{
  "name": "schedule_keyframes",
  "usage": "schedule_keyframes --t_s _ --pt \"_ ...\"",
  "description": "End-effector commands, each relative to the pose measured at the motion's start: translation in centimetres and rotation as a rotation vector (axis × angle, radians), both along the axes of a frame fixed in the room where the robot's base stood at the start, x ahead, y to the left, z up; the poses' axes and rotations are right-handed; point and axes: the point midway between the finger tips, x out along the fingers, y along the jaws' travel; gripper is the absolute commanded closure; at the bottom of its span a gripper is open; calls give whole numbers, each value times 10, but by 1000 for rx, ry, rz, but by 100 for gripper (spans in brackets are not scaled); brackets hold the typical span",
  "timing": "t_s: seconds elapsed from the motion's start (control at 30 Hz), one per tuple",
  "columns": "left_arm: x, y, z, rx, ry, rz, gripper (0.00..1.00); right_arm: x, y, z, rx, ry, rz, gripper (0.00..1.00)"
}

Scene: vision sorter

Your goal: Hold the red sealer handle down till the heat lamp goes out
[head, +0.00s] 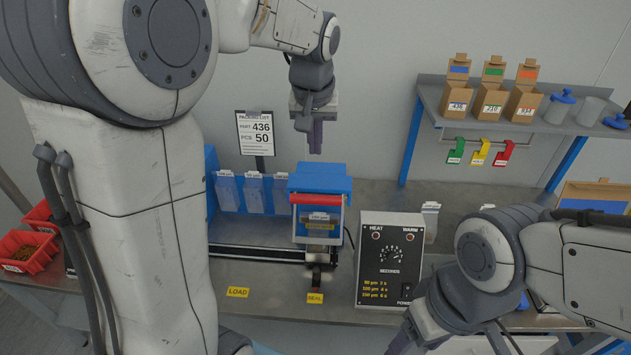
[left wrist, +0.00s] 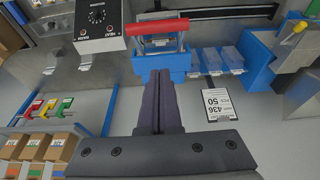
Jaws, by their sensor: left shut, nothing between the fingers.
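The red sealer handle (head: 318,201) is a horizontal bar on a pale frame at the front of the blue sealer (head: 318,176). It is up, above the SEAL spot. It also shows in the left wrist view (left wrist: 157,27). The heat lamp (head: 376,236) is on the dark control box (head: 392,285); it looks dull red, and I cannot tell whether it is lit. My left gripper (head: 316,150) is shut and empty, pointing down above the back of the sealer, apart from the handle. My right gripper (head: 450,350) is low at the bottom edge, its fingers apart and partly cut off.
A shelf (head: 470,103) with boxes and coloured hanging tags is at the right. Red bins (head: 27,255) stand far left. Bench space right of the sealer's back is clear.

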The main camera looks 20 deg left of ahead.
Motion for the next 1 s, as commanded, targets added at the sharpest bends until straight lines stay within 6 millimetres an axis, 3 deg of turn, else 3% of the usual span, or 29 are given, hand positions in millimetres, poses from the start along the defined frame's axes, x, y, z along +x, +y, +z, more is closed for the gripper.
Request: schedule_keyframes --t_s 0.37,0.5,0.7,1.0 --pt "20 7 -76 0 6 1 100 0 0 25 0 0 4 32" --pt "8 3 -93 0 5 -1 100 0 0 32 0 0 5 32" --pt "2 1 -107 0 1 0 100 0 0 36 0 -1 6 32" --pt "2 0 -109 -1 0 -1 100 0 0 35 0 -1 6 32"
